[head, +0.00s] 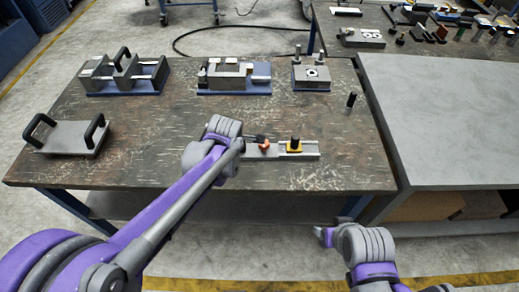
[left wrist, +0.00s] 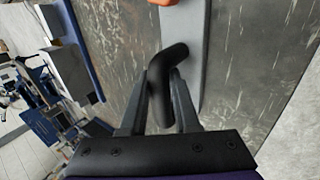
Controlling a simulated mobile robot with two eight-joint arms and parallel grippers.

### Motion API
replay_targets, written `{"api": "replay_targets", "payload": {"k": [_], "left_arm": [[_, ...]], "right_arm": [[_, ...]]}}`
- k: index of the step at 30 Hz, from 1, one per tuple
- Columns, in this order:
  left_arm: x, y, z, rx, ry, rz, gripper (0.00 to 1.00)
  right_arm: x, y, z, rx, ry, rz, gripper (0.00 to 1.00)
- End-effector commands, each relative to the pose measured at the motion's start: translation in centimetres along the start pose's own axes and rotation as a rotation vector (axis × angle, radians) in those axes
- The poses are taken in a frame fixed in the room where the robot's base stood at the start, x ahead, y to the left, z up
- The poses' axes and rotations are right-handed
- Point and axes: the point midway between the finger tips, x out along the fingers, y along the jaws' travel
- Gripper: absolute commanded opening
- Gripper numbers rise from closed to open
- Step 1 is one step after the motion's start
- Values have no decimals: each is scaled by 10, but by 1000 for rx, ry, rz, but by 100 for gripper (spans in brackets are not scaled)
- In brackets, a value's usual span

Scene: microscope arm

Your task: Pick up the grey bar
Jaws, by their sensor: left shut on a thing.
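The grey bar (head: 308,155) lies near the front middle of the worn table, with a red-orange knob (head: 263,142) and a yellow-and-black knob (head: 294,145) on it. My left gripper (head: 240,144) is at the bar's left end, and my wrist hides that end in the head view. In the left wrist view, the left gripper (left wrist: 158,100) is shut on a bent black handle (left wrist: 160,82) at the end of the grey bar (left wrist: 188,45). I cannot tell if the bar touches the table. My right gripper (head: 324,236) is low in front of the table; its jaws are unclear.
A plate with two black handles (head: 75,137) stands at the left. Blue-based fixtures (head: 124,88), (head: 235,90) and a square block (head: 311,76) stand along the back. A small dark pin (head: 351,102) stands at the right. A bare grey table (head: 440,120) adjoins.

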Motion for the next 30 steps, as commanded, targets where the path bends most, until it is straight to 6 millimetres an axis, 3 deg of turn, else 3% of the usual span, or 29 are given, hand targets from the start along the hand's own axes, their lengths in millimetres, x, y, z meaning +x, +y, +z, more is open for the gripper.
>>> {"api": "replay_targets", "payload": {"k": [14,30], "left_arm": [[-6,4,0,-1,-1,2,0],[-76,52,0,-1,-1,2,0]], "right_arm": [[-1,0,-1,0,0,0,74],[-8,0,-7,0,5,0,74]]}}
